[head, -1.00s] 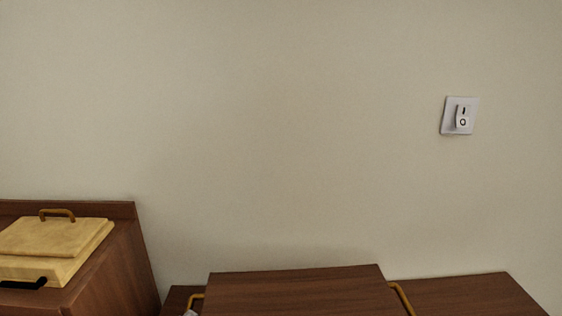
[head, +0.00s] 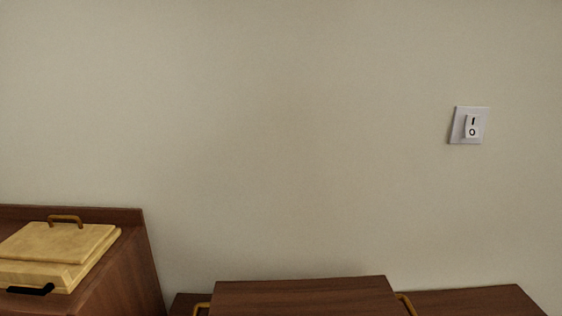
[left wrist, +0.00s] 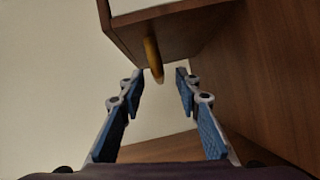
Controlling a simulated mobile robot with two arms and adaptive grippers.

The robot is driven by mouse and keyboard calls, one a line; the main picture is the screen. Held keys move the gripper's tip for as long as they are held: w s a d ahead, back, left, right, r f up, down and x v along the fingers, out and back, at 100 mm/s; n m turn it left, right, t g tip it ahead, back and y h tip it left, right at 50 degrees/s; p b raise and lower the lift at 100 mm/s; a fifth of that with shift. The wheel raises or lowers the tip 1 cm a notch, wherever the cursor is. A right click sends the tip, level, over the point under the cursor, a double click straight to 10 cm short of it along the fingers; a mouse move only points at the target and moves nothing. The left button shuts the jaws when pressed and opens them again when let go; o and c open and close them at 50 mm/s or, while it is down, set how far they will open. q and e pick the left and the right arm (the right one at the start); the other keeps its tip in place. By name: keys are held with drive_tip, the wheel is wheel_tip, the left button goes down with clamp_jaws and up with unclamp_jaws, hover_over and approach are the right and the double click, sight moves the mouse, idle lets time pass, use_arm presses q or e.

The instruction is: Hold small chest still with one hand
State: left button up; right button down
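A brown wooden box (head: 300,295) with a gold handle on each side stands at the bottom centre of the head view, its lower part cut off. A yellow lidded chest (head: 62,243) with a brown top handle and a black front handle sits on the brown cabinet at the left. I cannot tell which of them is the small chest. In the left wrist view my left gripper (left wrist: 160,76) is open. A gold handle (left wrist: 153,60) on a brown wooden box (left wrist: 165,32) lies between or just beyond its fingertips; I see no closed grip. My right gripper is not in view.
A brown wooden cabinet (head: 145,275) stands at the left. A brown surface (head: 480,300) lies behind and right of the box. A white switch (head: 469,125) is on the bare wall at the right. In the left wrist view a wooden panel (left wrist: 270,80) rises close on the right.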

use_arm(q)
drive_tip(key=f+v, duration=0.1)
drive_tip(key=v, duration=0.7)
drive_tip(key=shift+s+a+r, duration=0.15)
drive_tip(key=shift+s+r, duration=0.25)
